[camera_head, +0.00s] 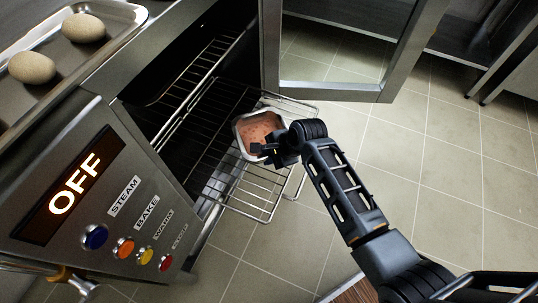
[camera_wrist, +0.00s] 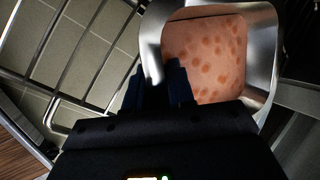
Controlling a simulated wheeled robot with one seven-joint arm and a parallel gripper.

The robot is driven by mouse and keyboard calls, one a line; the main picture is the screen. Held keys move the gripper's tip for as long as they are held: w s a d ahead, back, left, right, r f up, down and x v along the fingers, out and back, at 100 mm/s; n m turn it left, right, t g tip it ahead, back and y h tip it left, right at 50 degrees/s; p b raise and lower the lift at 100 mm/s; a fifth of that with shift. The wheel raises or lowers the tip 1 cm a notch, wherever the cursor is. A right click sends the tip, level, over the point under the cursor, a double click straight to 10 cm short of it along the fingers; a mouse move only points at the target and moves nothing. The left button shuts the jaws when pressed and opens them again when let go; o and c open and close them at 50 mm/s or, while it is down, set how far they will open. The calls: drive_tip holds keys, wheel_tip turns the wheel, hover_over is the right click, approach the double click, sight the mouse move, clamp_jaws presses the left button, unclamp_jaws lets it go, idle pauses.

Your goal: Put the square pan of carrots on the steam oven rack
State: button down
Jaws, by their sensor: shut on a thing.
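The square pan (camera_head: 239,137) is a metal pan with an orange-pink, spotted filling of carrots (camera_head: 257,127). In the head view it is over the pulled-out wire rack (camera_head: 262,191) of the steam oven (camera_head: 110,212); I cannot tell whether it touches the wires. My gripper (camera_head: 267,149) is shut on the pan's near rim. In the wrist view my gripper (camera_wrist: 165,82) grips the rim of the pan (camera_wrist: 262,75), and the carrots (camera_wrist: 207,58) look level inside. The gripper hides part of the rim.
The oven door (camera_head: 333,90) stands open at the back right. The oven panel reads OFF and has several coloured buttons. A tray (camera_head: 118,18) with round pale items sits on top at left. Tiled floor (camera_head: 440,170) is clear at right.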

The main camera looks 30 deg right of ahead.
drive_tip(key=c, duration=1.2)
unclamp_jaws()
drive_tip(key=shift+c, duration=0.2)
drive_tip(key=p+v, duration=0.3)
drive_tip(key=v, duration=0.9)
